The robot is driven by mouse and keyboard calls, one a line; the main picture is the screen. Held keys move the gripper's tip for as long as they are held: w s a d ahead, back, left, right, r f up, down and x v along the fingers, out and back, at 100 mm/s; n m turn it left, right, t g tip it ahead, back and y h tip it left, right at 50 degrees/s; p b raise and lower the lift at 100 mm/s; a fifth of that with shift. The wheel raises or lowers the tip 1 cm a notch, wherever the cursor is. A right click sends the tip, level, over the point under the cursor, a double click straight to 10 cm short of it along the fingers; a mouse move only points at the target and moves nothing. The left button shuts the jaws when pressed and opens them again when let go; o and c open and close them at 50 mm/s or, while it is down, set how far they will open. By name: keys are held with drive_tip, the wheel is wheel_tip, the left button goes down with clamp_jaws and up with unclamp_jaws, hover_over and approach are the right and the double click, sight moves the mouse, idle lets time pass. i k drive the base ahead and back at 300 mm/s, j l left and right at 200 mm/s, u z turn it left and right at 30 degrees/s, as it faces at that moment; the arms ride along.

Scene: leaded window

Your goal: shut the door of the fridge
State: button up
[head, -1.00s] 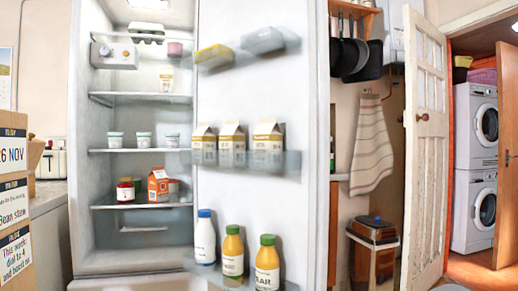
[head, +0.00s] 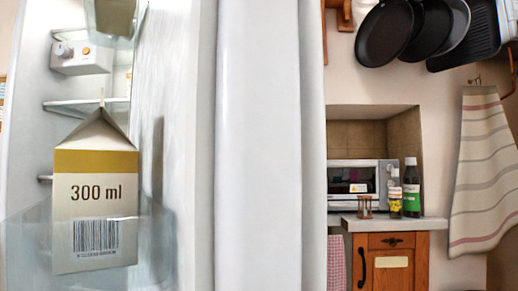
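The fridge door (head: 258,150) stands open and fills the middle of the head view, very close, seen nearly along its free edge. A carton marked 300 ml (head: 97,195) stands in a clear shelf (head: 35,255) on the door's inner side. Behind it, part of the fridge interior (head: 32,85) shows at the left, with a white control box (head: 82,60) and a shelf (head: 88,106). The rest of the fridge is hidden by the door and carton. My gripper is not in view.
Right of the door are a wooden cabinet (head: 391,262) with a counter, a microwave (head: 355,183) in an alcove and two bottles (head: 411,187). Dark pans (head: 384,30) and a striped cloth (head: 484,165) hang on the wall. The floor is out of view.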

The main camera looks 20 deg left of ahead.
sight(227, 121)
drive_tip(key=i+l+u, duration=0.15)
drive_tip(key=u, duration=0.25)
drive_tip(key=i+l+u, duration=0.15)
drive_tip(key=u, duration=0.3)
drive_tip(key=i+l+u, duration=0.15)
drive_tip(key=u, duration=0.25)
drive_tip(key=l+u, duration=0.4)
drive_tip(key=u, duration=0.85)
drive_tip(key=i, duration=0.05)
